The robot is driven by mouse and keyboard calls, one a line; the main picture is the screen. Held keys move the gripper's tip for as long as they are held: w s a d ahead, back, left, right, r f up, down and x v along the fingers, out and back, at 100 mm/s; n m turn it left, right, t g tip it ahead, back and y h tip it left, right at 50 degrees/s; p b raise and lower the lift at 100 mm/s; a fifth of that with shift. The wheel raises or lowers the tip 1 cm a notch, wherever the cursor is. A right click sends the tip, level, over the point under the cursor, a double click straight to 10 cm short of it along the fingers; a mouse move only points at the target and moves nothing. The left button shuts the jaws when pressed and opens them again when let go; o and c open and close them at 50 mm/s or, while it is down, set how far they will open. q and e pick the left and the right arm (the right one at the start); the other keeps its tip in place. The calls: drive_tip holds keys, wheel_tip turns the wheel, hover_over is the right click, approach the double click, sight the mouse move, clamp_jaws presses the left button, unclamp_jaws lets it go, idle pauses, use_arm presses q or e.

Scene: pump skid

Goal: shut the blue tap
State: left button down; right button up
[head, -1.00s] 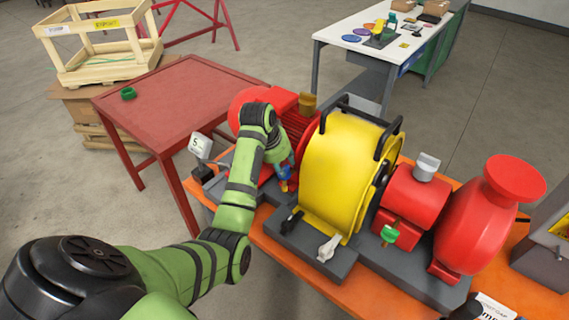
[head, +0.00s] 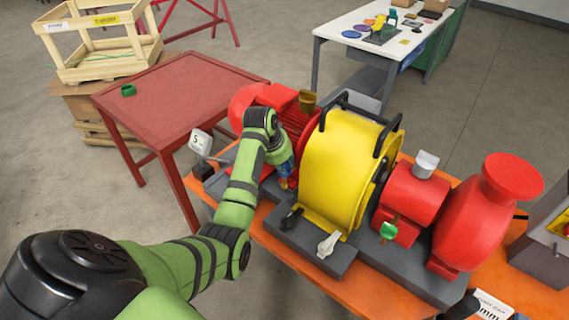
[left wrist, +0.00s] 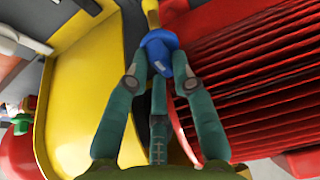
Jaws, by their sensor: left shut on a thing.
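The blue tap (left wrist: 160,48) shows in the left wrist view as a blue handle below a yellow-orange piece, between the yellow guard and the red ribbed motor. My left gripper (left wrist: 158,82) is shut on the blue handle, with a finger on each side and another finger below. In the head view the left gripper (head: 282,158) reaches down between the motor and the guard and hides most of the tap. The handle's angle to its pipe cannot be told. My right gripper is not in view.
The yellow guard (head: 335,180) and red ribbed motor (head: 296,128) stand close on either side of the gripper. A green tap handle (head: 388,230) and red pump (head: 485,225) are to the right. A small white sign (head: 200,142) stands left. The red table (head: 180,100) is mostly bare.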

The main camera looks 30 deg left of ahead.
use_arm(q)
drive_tip(key=m, duration=0.1)
drive_tip(key=m+h, duration=0.1)
drive_tip(key=m, duration=0.1)
drive_tip(key=m+h, duration=0.1)
drive_tip(key=m, duration=0.1)
drive_tip(key=shift+a+g, duration=0.25)
drive_tip(key=shift+g, duration=0.15)
drive_tip(key=m, duration=0.3)
drive_tip(key=shift+a+g+h+b, duration=0.1)
drive_tip(key=shift+g+h+b, duration=0.2)
drive_tip(key=shift+h+b, duration=0.1)
drive_tip(key=m+b, duration=0.1)
drive_tip(key=m+g+h+b, duration=0.1)
drive_tip(key=m, duration=0.1)
drive_tip(key=shift+a+f+m, duration=0.1)
drive_tip(key=shift+f+m, duration=0.1)
drive_tip(key=shift+m, duration=0.1)
drive_tip(key=m+g+b, duration=0.1)
drive_tip(key=m+b, duration=0.3)
drive_tip(key=b, duration=0.1)
drive_tip(key=shift+r+m+g, duration=0.15)
drive_tip(key=shift+m+g, duration=0.15)
drive_tip(key=shift+g, duration=0.1)
drive_tip(key=c, duration=1.3)
unclamp_jaws()
drive_tip(key=shift+r, duration=0.1)
drive_tip(key=v, duration=1.2)
drive_tip(key=shift+a, duration=0.15)
